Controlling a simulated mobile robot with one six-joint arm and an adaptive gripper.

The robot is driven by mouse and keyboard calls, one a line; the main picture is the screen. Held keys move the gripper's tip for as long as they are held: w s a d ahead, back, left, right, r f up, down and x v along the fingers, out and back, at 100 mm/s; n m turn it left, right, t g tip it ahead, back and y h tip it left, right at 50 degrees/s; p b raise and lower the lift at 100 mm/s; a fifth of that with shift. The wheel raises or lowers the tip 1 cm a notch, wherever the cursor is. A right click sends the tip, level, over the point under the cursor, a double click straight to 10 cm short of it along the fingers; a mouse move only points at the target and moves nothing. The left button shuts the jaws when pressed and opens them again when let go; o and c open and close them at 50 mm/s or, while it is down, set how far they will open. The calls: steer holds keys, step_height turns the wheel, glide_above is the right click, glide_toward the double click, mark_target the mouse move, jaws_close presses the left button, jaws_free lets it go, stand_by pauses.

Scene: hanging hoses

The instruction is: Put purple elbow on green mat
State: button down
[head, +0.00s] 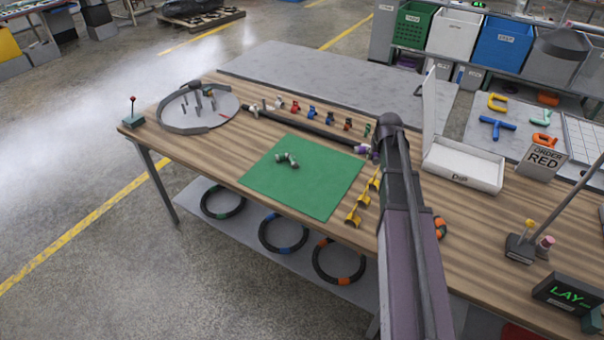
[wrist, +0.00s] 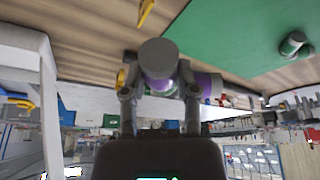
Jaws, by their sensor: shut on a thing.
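The purple elbow (wrist: 158,60), grey with purple bands, is between the fingers of my gripper (wrist: 160,92) in the wrist view. My gripper is shut on it. In the head view a bit of the purple elbow (head: 362,149) shows left of my arm, beyond the mat's far right corner; my arm hides most of the gripper there. The green mat (head: 310,192) lies flat on the wooden table and also shows in the wrist view (wrist: 225,30). A green-banded elbow (head: 287,160) lies on the mat, towards its far side; it also shows in the wrist view (wrist: 293,44).
A row of coloured fittings (head: 313,112) stands behind a dark bar (head: 300,127) beyond the mat. Yellow clips (head: 362,202) lie along the mat's right side. A white bin (head: 465,165) stands right of my arm. Much of the mat's near part is bare.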

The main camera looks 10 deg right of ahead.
steer(key=s+a+f+b, duration=0.2)
steer(key=s+a, duration=0.1)
steer(key=a, duration=0.2)
steer(key=s+a+f+n+b, duration=0.1)
steer(key=s+a+f+b, duration=0.1)
steer(key=s+a, duration=0.2)
steer(key=s+a+f+n+y+b, duration=0.1)
steer(key=s+a+f+b, duration=0.1)
steer(key=s+a+f, duration=0.1)
steer(key=shift+s+a+b, duration=0.15)
steer(key=shift+s+a, duration=0.25)
steer(key=shift+a, duration=0.3)
steer(key=shift+s+a+b, duration=0.15)
steer(key=shift+s+a, duration=0.2)
steer(key=shift+a, duration=0.3)
steer(key=shift+w, duration=0.1)
steer(key=b, duration=0.1)
glide_above(329, 178)
steer(key=shift+s+f, duration=0.35)
steer(key=shift+f, duration=0.45)
steer(key=shift+f+b, duration=0.15)
steer(key=shift+b, duration=0.2)
steer(key=shift+f+b, duration=1.65)
steer(key=shift+f, duration=0.1)
